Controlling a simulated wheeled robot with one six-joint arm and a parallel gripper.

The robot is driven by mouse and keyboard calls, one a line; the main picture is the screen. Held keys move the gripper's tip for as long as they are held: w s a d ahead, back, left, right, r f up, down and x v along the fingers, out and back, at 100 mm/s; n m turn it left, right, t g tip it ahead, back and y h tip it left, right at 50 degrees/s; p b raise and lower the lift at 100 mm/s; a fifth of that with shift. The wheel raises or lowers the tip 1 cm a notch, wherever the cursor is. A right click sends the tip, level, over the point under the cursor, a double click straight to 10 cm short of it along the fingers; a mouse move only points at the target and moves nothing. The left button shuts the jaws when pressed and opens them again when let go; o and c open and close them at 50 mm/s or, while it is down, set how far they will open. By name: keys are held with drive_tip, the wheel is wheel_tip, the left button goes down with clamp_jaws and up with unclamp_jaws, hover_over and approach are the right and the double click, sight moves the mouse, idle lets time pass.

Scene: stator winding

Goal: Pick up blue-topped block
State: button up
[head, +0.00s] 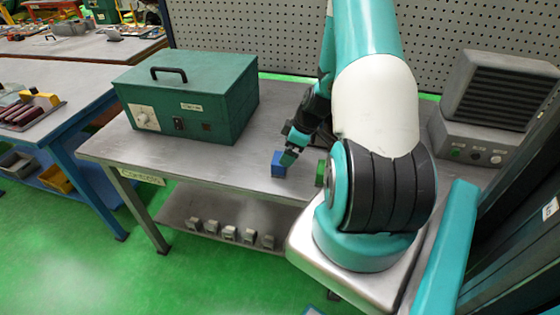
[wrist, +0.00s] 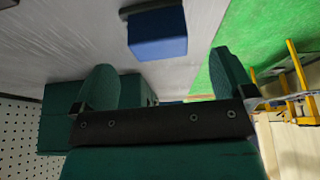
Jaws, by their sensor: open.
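The blue-topped block (head: 278,164) stands on the grey workbench near its front edge, and its visible faces are blue. In the wrist view the blue block (wrist: 157,34) is at the top, beyond my fingertips and roughly between their lines. My gripper (head: 289,156) is just beside and above the block in the head view, angled downward. In the wrist view my gripper (wrist: 165,78) has its two teal fingers wide apart, with nothing between them. A gap to the block shows there. My fingers partly cover the block's right side in the head view.
A green block (head: 320,173) stands to the right, close to my arm. A large green box with a handle (head: 187,96) sits on the workbench (head: 235,170) at left. A grey device (head: 490,110) is at right. The bench surface in front of the green box is clear.

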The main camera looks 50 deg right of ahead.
sight(278, 171)
drive_tip(key=shift+x, duration=1.15)
drive_tip(key=p+x, duration=0.1)
drive_tip(key=x, duration=0.1)
drive_tip(key=p+x, duration=0.2)
drive_tip(key=shift+w+a, duration=0.15)
drive_tip(key=shift+w, duration=0.35)
drive_tip(key=shift+w+f, duration=0.1)
drive_tip(key=shift+f, duration=0.3)
drive_tip(key=shift+c, duration=0.5)
drive_tip(key=c, duration=0.8)
drive_tip(key=shift+r, duration=0.15)
